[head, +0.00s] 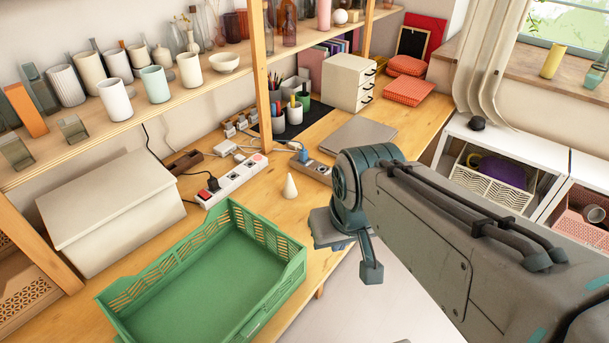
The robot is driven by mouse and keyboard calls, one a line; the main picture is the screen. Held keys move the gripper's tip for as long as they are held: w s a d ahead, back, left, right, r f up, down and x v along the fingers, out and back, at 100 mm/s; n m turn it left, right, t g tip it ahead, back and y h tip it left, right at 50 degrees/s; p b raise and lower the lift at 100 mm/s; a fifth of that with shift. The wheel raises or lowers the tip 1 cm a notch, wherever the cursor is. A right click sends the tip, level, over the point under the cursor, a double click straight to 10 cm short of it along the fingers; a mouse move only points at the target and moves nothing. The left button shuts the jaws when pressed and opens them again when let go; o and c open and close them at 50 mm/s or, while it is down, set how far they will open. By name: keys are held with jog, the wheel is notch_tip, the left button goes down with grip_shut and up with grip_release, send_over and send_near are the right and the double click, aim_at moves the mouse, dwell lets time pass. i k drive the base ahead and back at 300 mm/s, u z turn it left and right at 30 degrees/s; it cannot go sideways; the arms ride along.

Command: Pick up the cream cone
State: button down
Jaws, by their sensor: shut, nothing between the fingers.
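The cream cone (290,187) stands upright on the wooden desk, point up, between the green crate and the power strips. My gripper (371,270) hangs to the right of the cone and nearer to me, apart from it, around the desk's front edge. It is shut and empty. Its fingers are small in the view and partly hidden by its own body. Nothing covers the cone.
An empty green crate (190,290) is left of my gripper. A white box (112,212) stands behind it. Power strips (232,180) with cables lie behind the cone, with a grey laptop (357,138) beyond. A wooden shelf post (262,75) rises behind.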

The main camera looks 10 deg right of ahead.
aim_at(289, 192)
jog(key=z, duration=1.45)
jog(key=i, duration=2.25)
jog(key=u, duration=3.5)
